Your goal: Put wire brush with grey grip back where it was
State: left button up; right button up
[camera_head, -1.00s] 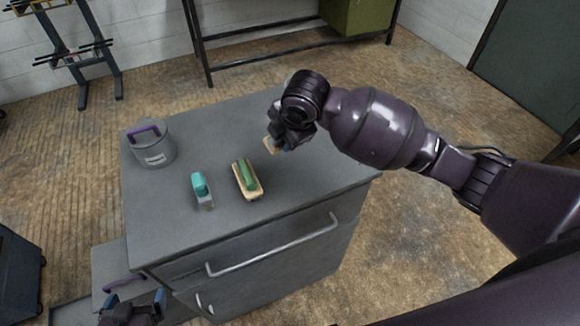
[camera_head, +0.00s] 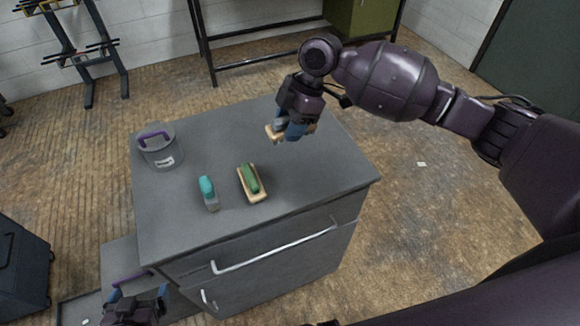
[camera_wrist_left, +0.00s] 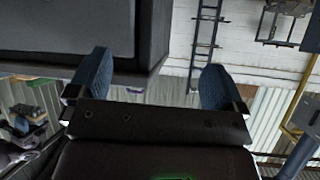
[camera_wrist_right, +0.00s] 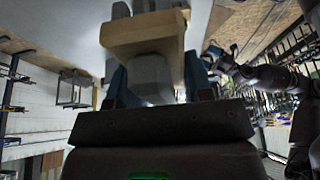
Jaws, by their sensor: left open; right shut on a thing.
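The wire brush with grey grip (camera_head: 275,130) has a pale wooden block. My right gripper (camera_head: 297,130) is shut on its grey grip and holds it over the back right part of the grey cabinet top (camera_head: 310,185). In the right wrist view the grey grip (camera_wrist_right: 150,78) sits between the fingers, with the wooden block (camera_wrist_right: 145,36) beyond it. I cannot tell how high the brush is above the top. My left gripper (camera_head: 138,296) is open and empty, low at the cabinet's front left; its spread fingers show in the left wrist view (camera_wrist_left: 155,82).
A green-gripped brush (camera_head: 251,180) and a teal-gripped one (camera_head: 207,190) stand on the cabinet top. A grey pot with a purple handle (camera_head: 160,150) is at the back left. A long handle (camera_head: 275,250) crosses the cabinet front. The right part of the top is clear.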

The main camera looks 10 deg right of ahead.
aim_at(308, 131)
notch_tip(308, 131, down, 15)
jog(key=o, duration=0.9)
jog(key=shift+o, duration=0.3)
jog(key=v, duration=1.2)
jog(key=shift+r, duration=0.1)
